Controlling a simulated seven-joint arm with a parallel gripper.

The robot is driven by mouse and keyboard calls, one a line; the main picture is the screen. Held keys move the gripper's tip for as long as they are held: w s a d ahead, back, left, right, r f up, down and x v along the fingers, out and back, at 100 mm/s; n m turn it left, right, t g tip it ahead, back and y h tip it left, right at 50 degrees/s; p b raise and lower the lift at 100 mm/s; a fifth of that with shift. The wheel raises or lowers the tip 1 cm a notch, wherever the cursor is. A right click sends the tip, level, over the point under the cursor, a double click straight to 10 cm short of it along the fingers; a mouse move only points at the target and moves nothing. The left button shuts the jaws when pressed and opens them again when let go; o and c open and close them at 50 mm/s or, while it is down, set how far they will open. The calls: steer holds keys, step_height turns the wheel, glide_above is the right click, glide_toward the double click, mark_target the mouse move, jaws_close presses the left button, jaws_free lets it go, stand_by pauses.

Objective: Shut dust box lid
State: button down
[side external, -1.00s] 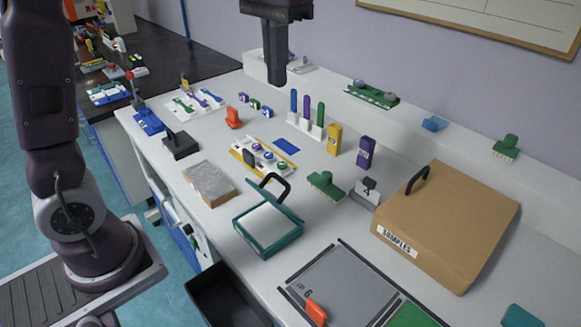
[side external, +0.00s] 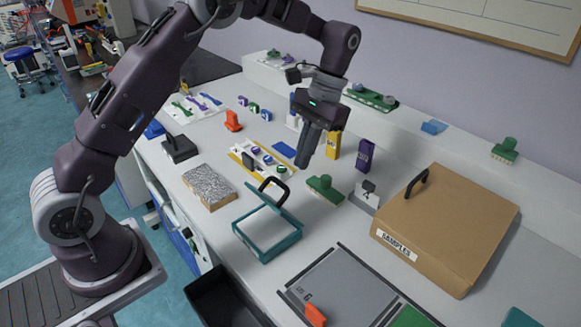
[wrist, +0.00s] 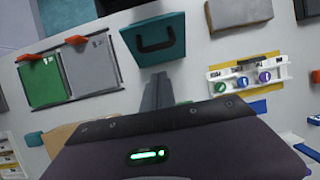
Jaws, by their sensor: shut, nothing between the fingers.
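The dust box (side external: 270,253) is a teal box on the white bench with a pale interior showing. Its teal lid (side external: 287,211) stands tilted up along the back edge, open, with a black loop handle (side external: 283,190) on its outer side. The lid also shows in the wrist view (wrist: 160,51), with the handle (wrist: 155,37) facing the camera. My gripper (side external: 303,163) is shut and empty. It is above the bench, behind and higher than the lid, apart from it. In the wrist view, my fingertips (wrist: 157,78) appear just below the lid's edge.
A green brush (side external: 325,188) and a small stand marked 4 (side external: 366,197) are right of the lid. A yellow tray (side external: 252,166) with several capped pots lies behind it. A speckled block (side external: 209,187) is at left; a cardboard SAMPLES box (side external: 450,220) is at right.

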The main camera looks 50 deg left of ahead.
mark_target(280, 184)
steer(key=s, duration=0.1)
steer(key=s+f, duration=0.1)
steer(key=s, duration=0.1)
steer(key=shift+s+f, duration=0.3)
steer(key=shift+s, duration=0.05)
steer(key=shift+s+t, duration=0.4)
steer(key=shift+s, duration=0.05)
steer(key=shift+s, duration=0.1)
steer(key=shift+s+t, duration=0.8)
steer(key=shift+s, duration=0.1)
steer(key=shift+t, duration=0.9)
steer(key=shift+s+f, duration=0.8)
steer(key=shift+s, duration=0.6)
steer(key=shift+s+f, duration=0.75)
steer(key=shift+s, duration=0.65)
steer(key=shift+s+f, duration=0.8)
steer(key=shift+s, duration=0.6)
